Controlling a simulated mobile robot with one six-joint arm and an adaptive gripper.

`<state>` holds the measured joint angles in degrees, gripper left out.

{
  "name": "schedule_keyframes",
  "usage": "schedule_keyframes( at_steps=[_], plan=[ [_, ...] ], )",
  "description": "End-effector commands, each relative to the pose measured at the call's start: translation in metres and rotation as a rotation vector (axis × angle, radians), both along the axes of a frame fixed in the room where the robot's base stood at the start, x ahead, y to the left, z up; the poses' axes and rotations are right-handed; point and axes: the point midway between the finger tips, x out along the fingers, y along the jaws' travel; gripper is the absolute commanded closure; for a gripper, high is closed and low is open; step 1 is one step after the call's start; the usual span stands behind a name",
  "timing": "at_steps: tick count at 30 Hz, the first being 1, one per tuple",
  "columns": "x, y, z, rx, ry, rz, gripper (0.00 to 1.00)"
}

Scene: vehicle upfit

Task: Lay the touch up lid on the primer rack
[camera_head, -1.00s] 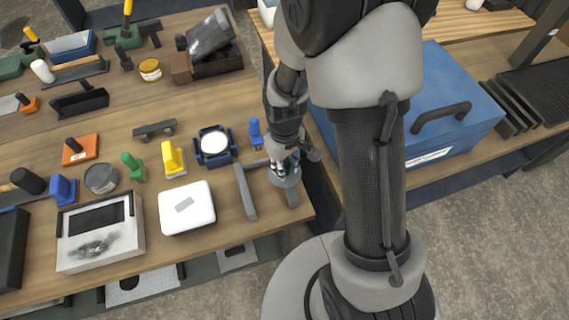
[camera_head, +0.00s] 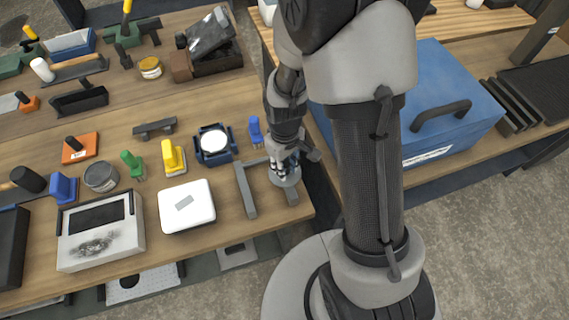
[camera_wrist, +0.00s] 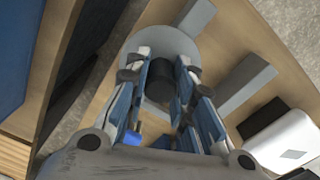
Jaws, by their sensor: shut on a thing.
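The touch up lid (camera_wrist: 158,40) is a round grey disc with a dark knob in the wrist view. My gripper (camera_wrist: 161,76) is shut on the knob, with a finger on each side. In the head view the lid (camera_head: 286,179) shows below my gripper (camera_head: 283,164), near the table's right edge. The primer rack (camera_head: 246,191) appears to be the grey frame of parallel bars there. The lid overlaps the rack's right part from above. The rack's bars (camera_wrist: 247,85) also show behind the lid in the wrist view. Whether lid and rack touch cannot be told.
A white box (camera_head: 186,206) stands left of the rack. A blue-handled tool (camera_head: 255,131) and a dark blue holder with a white disc (camera_head: 214,145) stand behind it. A large blue case (camera_head: 440,100) is on the neighbouring bench, across a gap.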

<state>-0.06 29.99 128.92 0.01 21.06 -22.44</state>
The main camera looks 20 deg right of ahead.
Motion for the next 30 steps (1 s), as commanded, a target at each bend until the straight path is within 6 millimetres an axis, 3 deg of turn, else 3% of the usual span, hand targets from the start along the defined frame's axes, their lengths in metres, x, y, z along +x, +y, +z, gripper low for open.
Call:
schedule_keyframes(
  at_steps=[11, 12, 22, 30],
  plan=[
    [0.0001, 0.0000, -0.0028, 0.000, 0.000, 0.000, 1.00],
    [0.0001, 0.0000, -0.0028, 0.000, 0.000, 0.000, 0.76],
    [0.0002, 0.0000, -0.0027, 0.000, 0.000, 0.000, 0.54],
    [0.0001, 0.0000, -0.0028, 0.000, 0.000, 0.000, 0.54]
  ],
)
